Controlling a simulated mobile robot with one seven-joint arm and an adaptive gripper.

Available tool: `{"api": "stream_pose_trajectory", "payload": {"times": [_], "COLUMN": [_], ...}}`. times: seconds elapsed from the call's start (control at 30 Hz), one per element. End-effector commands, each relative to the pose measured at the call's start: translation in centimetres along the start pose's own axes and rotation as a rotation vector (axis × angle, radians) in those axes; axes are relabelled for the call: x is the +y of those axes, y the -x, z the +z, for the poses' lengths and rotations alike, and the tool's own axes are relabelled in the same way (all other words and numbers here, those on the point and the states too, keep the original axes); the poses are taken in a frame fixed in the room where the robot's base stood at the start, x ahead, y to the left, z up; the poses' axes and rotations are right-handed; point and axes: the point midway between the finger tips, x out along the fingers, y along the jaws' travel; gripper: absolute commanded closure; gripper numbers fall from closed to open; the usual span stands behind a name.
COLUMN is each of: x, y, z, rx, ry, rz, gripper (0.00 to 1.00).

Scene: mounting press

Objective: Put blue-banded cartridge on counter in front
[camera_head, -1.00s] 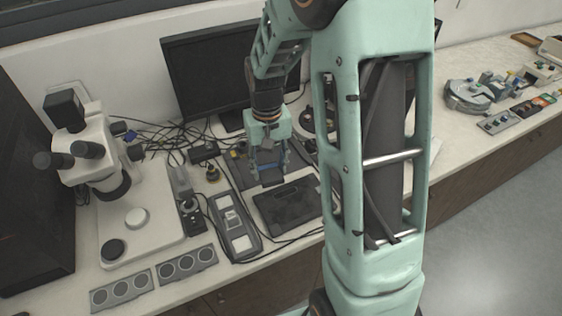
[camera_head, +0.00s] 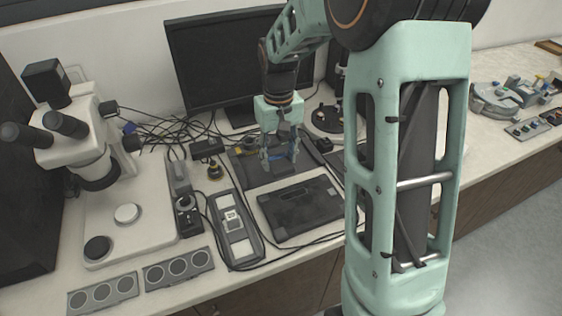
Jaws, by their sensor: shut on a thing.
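My gripper (camera_head: 280,160) is over the counter (camera_head: 330,240), in front of the monitor, pointing down. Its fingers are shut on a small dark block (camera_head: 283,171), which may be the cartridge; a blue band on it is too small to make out. The block is at the back edge of the black case (camera_head: 302,207), over or on a dark flat mat (camera_head: 243,166). I cannot tell whether the block touches the surface below. No other blue-banded cartridge can be made out.
A microscope (camera_head: 90,150) stands at left, with round-dial panels (camera_head: 140,281) in front. A grey device (camera_head: 236,232) lies left of the black case. Loose cables (camera_head: 170,135) and a monitor (camera_head: 225,60) are behind. My arm link hides part of the counter at right.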

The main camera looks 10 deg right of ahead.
Motion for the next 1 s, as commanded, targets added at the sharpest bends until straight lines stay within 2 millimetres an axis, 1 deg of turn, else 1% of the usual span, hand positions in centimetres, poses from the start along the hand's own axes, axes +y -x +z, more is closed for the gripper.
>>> {"api": "stream_pose_trajectory", "payload": {"times": [0.03, 0.2, 0.33, 0.5, 0.8, 0.9, 1.0], "x": [0.5, 1.9, 2.7, 3.5, 4.0, 4.0, 4.0], "y": [-0.3, -1.9, -4.2, -6.2, -7.7, -9.3, -10.5], "z": [-0.9, -3.6, -5.1, -6.7, -7.7, -7.6, -7.7], "rx": [-0.001, -0.002, -0.003, 0.000, -0.001, -0.004, -0.001], "ry": [-0.001, -0.001, -0.001, -0.001, -0.001, 0.000, 0.000], "rz": [-0.001, -0.001, -0.001, 0.000, 0.000, 0.000, 0.000], "gripper": [0.83, 0.83, 0.83, 0.83, 0.83, 0.83, 0.83]}}
